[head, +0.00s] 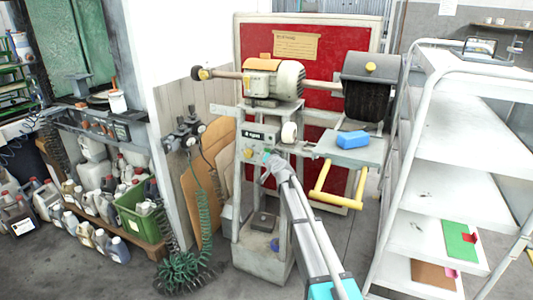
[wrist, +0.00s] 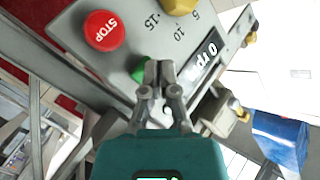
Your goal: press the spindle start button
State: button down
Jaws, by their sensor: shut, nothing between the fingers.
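The buffing machine (head: 275,82) stands in front of a red board, with a grey control panel (head: 254,140) on its front. In the wrist view the panel (wrist: 120,62) carries a red STOP button (wrist: 104,30), a yellow knob (wrist: 180,5) with numbers around it, and a display (wrist: 205,57) that seems to read 0 rpm. A green button (wrist: 138,70) is partly hidden behind my fingers. My gripper (wrist: 158,68) is shut and empty, its fingertips over the right side of the green button. I cannot tell whether they touch it. My gripper (head: 267,160) also shows in the head view.
A dark brush (head: 367,98) sits on the spindle's right end. Below it, a blue block (head: 352,139) lies on a grey shelf with a yellow handle (head: 325,198). A white rack (head: 440,165) stands at right. Green coiled hoses (head: 182,272) lie at left.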

jog(key=shift+w+d+r, duration=0.15)
jog(key=shift+w, duration=0.5)
jog(key=shift+w+d+r, duration=0.15)
jog(key=shift+w, duration=0.5)
dwell(0.7)
jog(key=shift+s, duration=0.3)
dwell(0.5)
jog(key=shift+s+a+f, duration=0.1)
jog(key=shift+s+a, duration=0.2)
jog(key=shift+s, duration=0.65)
jog(key=shift+s+a+f, duration=0.1)
jog(key=shift+s+a, duration=0.25)
jog(key=shift+s, duration=0.55)
jog(key=shift+s+a+f, duration=0.1)
jog(key=shift+s+a, duration=0.2)
jog(key=shift+s, duration=0.65)
jog(key=shift+s, duration=0.1)
